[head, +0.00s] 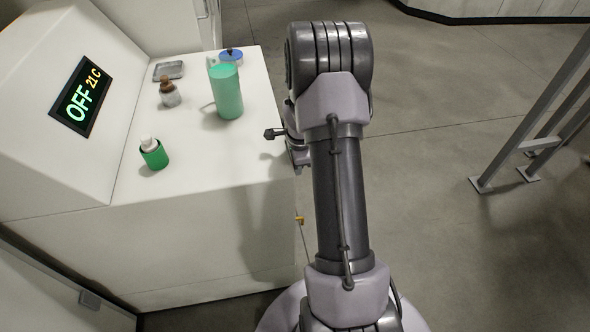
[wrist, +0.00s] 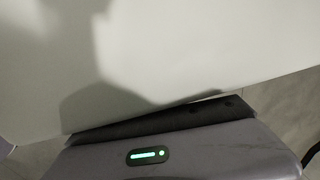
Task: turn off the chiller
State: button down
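The chiller (head: 40,120) is a white unit with a sloped front at the left of the head view. Its dark display (head: 81,95) reads "OFF" in green and "21 C" in yellow. A small yellow-orange part (head: 299,219) sticks out at the right side of the white cabinet, low down; I cannot tell what it is. My gripper (head: 300,158) is at the counter's right edge, partly hidden by my arm. Its fingertips are not clear in either view. The wrist view shows a blank white surface (wrist: 190,60) close in front of it.
On the white counter (head: 215,160) stand a teal pitcher (head: 228,92), a green bottle with a white cap (head: 154,154), a small brown-topped jar (head: 169,92), a grey tray (head: 168,71) and a blue-lidded item (head: 231,56). A metal frame (head: 540,110) stands right; floor between is clear.

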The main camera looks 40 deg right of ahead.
jog(key=shift+s+a+f+b, duration=0.1)
jog(key=shift+s+f+b, duration=0.15)
jog(key=shift+f+b, duration=0.3)
jog(key=shift+s+a+f+b, duration=0.1)
jog(key=shift+s+f+b, duration=0.15)
jog(key=shift+f+b, duration=0.3)
jog(key=shift+w+r, duration=0.1)
dwell(1.0)
